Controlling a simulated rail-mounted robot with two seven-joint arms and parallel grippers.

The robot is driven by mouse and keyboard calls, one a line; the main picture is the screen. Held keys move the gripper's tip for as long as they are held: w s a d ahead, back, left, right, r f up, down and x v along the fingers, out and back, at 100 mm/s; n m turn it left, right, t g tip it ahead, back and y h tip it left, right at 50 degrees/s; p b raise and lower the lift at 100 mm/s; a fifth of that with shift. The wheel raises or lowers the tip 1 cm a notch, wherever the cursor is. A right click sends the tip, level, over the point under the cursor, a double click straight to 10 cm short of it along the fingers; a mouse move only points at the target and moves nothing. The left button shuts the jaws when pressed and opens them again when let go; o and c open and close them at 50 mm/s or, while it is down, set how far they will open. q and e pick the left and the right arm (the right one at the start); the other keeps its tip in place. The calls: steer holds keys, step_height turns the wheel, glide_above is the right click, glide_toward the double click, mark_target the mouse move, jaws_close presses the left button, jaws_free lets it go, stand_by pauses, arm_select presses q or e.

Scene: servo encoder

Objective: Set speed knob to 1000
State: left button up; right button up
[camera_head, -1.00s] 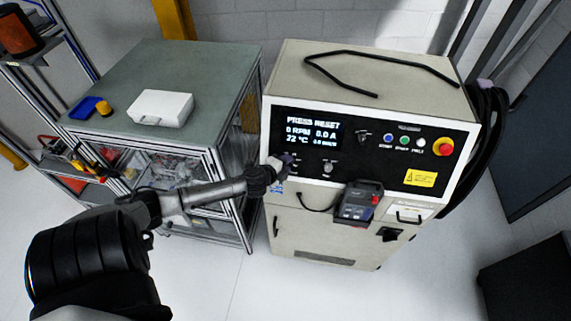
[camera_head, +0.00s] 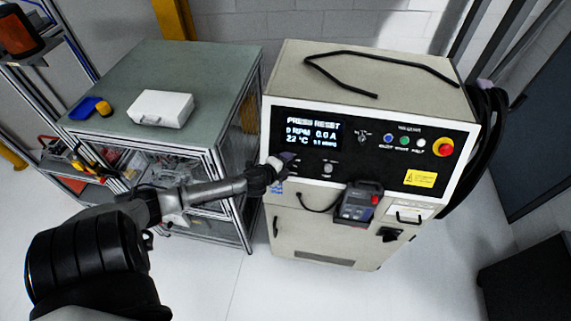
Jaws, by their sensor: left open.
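The beige control cabinet (camera_head: 375,105) has a black front panel. Its lit display (camera_head: 309,133) reads PRESS RESET, 0 RPM, 0.0 A and 22 °C. My left gripper (camera_head: 283,161) is open at the panel's left side, just below the display, and covers the control there. I cannot tell whether it touches that control. A small round knob (camera_head: 327,169) shows to the right of my gripper. The labels are too small to tell which knob is for speed. My right gripper is not in view.
A selector switch (camera_head: 362,139), several push buttons and a red emergency stop (camera_head: 443,147) are on the panel. A handheld device (camera_head: 356,207) hangs below it. A framed bench (camera_head: 150,66) with a white case (camera_head: 161,109) stands to the left. The floor in front is clear.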

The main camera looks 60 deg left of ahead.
arm_select(q)
steer(key=shift+s, duration=0.15)
steer(key=b+v, duration=0.2)
steer(key=v, duration=1.1)
steer(key=shift+s+d+r, duration=0.15)
steer(key=shift+s, duration=0.05)
stand_by(0.3)
